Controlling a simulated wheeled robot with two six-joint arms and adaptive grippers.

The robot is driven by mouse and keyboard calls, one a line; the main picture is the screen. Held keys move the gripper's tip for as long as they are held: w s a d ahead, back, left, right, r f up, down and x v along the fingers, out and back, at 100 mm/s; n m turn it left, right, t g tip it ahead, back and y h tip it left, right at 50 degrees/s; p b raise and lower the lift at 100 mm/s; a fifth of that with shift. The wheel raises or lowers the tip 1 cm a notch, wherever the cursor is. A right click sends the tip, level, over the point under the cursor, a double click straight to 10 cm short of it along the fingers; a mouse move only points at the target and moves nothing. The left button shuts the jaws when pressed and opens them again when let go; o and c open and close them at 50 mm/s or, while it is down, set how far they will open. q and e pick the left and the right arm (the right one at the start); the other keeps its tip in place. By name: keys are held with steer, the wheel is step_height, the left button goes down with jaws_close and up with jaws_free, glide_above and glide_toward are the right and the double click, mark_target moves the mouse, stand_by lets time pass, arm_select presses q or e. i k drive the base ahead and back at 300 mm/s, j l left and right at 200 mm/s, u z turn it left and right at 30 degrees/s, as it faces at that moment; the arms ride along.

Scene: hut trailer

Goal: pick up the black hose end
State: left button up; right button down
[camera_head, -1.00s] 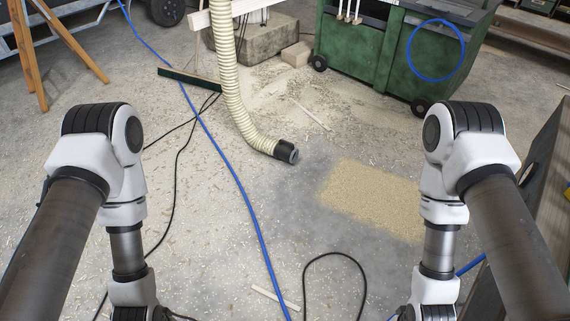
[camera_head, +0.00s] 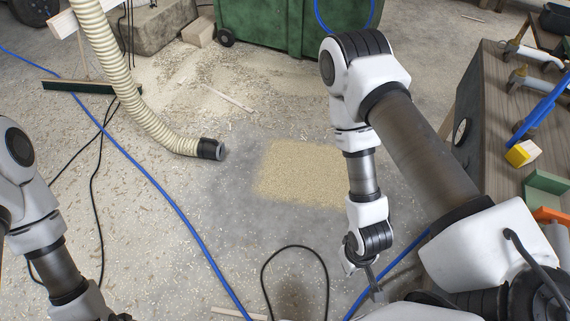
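The black hose end (camera_head: 210,149) is a short dark cuff on a ribbed cream hose (camera_head: 128,95). It lies on the concrete floor, left of a patch of sawdust. The hose runs from it up to the top left of the picture. My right arm comes in from the right, and its wrist is to the right of the hose end, well apart from it.
A sawdust patch (camera_head: 300,172) lies beside the hose end. A blue hose (camera_head: 160,185) and black cables (camera_head: 97,180) cross the floor. A green wheeled machine (camera_head: 270,25) stands at the back. A workbench with tools (camera_head: 490,130) stands at right. A broom (camera_head: 85,87) lies at left.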

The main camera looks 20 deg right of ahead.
mark_target(208, 147)
steer(key=i+u, duration=0.25)
steer(key=i, duration=2.2)
